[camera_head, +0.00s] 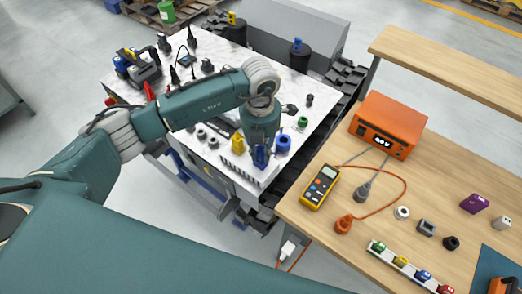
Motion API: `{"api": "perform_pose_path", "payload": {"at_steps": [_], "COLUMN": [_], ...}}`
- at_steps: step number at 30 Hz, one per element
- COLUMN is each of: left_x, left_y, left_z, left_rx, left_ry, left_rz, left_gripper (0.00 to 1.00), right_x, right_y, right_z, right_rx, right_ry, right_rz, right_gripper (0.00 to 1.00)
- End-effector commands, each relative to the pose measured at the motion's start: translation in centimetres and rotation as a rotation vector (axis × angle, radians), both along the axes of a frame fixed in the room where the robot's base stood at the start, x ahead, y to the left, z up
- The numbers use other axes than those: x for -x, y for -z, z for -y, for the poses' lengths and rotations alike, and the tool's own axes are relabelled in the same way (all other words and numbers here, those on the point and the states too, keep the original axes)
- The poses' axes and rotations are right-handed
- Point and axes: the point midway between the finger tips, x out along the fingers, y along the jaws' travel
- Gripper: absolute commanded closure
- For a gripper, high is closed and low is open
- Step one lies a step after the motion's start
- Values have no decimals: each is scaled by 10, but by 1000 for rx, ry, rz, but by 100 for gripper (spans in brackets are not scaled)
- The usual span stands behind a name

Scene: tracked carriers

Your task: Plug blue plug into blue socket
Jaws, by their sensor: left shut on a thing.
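My left gripper (261,147) is over the near right part of the white-topped carrier, pointing down. It is shut on a blue block-like piece (261,159), which looks like the blue plug. The gripper hides part of this piece, and I cannot tell whether it touches the top. A round blue piece (283,143) stands just right of it. A white strip (411,268) on the wooden bench holds green, yellow, blue and red pieces; the blue one (423,276) is third from the left. I cannot tell for sure which blue piece is the socket. My right gripper is not in view.
The wooden bench (325,240) bears an orange box (388,124), a yellow meter (320,187) and cabled plugs. A gap separates carrier and bench.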

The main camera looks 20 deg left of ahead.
Motion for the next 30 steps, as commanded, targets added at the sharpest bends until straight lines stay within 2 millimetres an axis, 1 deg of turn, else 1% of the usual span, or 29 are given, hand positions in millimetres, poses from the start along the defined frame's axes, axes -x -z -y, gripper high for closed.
{"api": "perform_pose_path", "payload": {"at_steps": [14,30], "left_x": [0,0], "left_y": [13,13], "left_z": [0,0], "left_rx": [0,0], "left_ry": [-1,0], "left_rz": [0,1], "left_gripper": [100,100], "right_x": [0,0], "right_y": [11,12], "right_z": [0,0], "right_rx": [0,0], "right_ry": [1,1], "right_rz": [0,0], "right_gripper": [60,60]}}
